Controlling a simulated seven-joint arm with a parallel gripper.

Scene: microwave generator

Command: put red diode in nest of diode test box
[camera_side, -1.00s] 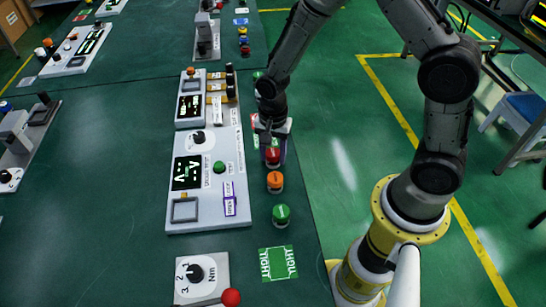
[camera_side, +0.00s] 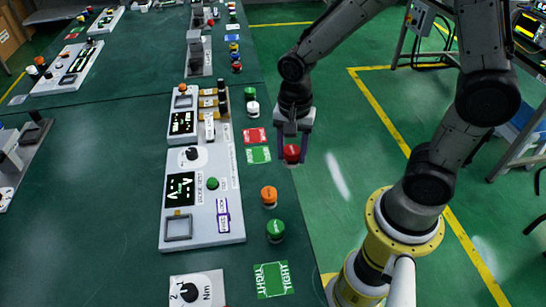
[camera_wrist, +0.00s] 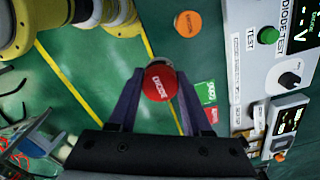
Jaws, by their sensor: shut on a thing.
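The red diode (camera_side: 292,153) is a round red-capped piece, held between the purple fingers of my gripper (camera_side: 292,158). It appears raised, near the bench's right edge. In the wrist view the red diode (camera_wrist: 160,83) has lettering on its cap and sits between the fingertips of my gripper (camera_wrist: 160,76). The white diode test box (camera_side: 229,185) lies to the left of the gripper, apart from it. It has a dark display, a knob, a green button and a square grey-framed recess (camera_side: 178,229) at its near left corner. The wrist view shows the box's (camera_wrist: 250,70) DIODE TEST label.
An orange diode (camera_side: 269,195) and a green diode (camera_side: 276,230) stand on the bench right of the box. Red (camera_side: 254,136) and green (camera_side: 258,155) cards lie beyond them. A knob box (camera_side: 198,291) is at the near edge. Green and white capped pieces stand farther back.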

